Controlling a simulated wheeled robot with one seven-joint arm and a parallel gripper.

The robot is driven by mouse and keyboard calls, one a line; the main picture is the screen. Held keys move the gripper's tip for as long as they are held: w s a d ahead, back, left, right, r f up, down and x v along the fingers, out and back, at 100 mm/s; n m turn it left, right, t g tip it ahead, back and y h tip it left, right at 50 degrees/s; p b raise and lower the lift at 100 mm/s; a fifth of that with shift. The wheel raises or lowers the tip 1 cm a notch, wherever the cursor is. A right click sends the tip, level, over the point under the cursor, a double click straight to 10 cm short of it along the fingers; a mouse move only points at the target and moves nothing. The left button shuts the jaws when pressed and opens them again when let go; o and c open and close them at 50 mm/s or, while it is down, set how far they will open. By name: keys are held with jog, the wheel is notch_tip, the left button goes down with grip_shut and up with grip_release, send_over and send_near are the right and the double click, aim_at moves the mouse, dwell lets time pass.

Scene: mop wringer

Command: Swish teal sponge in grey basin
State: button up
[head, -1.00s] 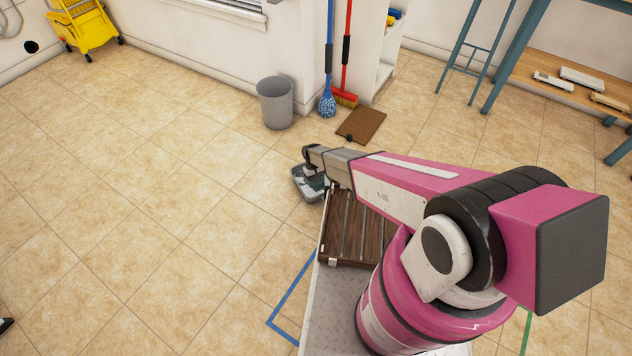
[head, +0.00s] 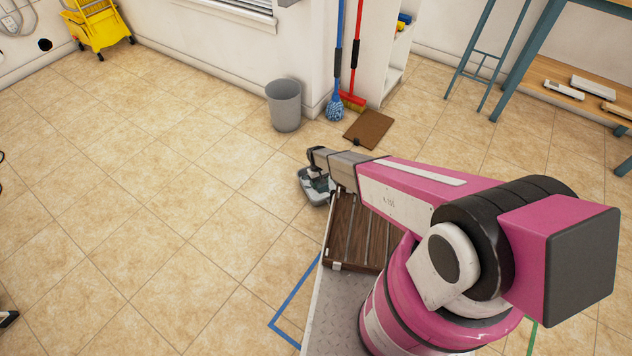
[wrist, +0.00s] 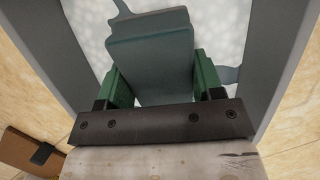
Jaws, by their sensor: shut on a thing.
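The grey basin (head: 312,199) stands low at the end of my arm in the head view. In the wrist view its wall (wrist: 281,75) surrounds pale, foamy-looking contents. The teal sponge (wrist: 150,52) is a dull blue-green block between the green fingers of my gripper (wrist: 157,84). The gripper is shut on the sponge and holds it inside the basin's outline. How deep the sponge sits is hard to tell. In the head view my gripper (head: 318,172) is over the basin and mostly hides the sponge.
A dark wooden slatted panel (head: 352,232) lies beside the basin. A grey bin (head: 285,106), blue mop (head: 336,106), red broom (head: 352,100) and brown mat (head: 368,129) are behind. A yellow mop bucket (head: 97,27) stands far left.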

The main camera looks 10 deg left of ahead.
aim_at(319, 181)
jog(key=shift+s+d, duration=0.25)
jog(key=shift+d, duration=0.3)
jog(key=shift+s+d, duration=0.2)
jog(key=shift+d, duration=0.3)
jog(key=shift+w+a, duration=0.4)
jog(key=shift+a, duration=0.5)
jog(key=shift+w+a, duration=0.35)
jog(key=shift+a, duration=0.5)
jog(key=shift+w+a, duration=0.4)
jog(key=shift+a, duration=0.5)
jog(key=shift+s+d, duration=0.4)
jog(key=shift+d, duration=0.5)
jog(key=shift+s+d, duration=0.35)
jog(key=shift+d, duration=0.5)
jog(key=shift+s+d, duration=0.4)
jog(key=shift+d, duration=0.5)
jog(key=shift+w+a, duration=0.3)
jog(key=shift+a, duration=0.4)
jog(key=shift+w+a, duration=0.3)
jog(key=shift+a, duration=0.35)
jog(key=shift+r, duration=4.85)
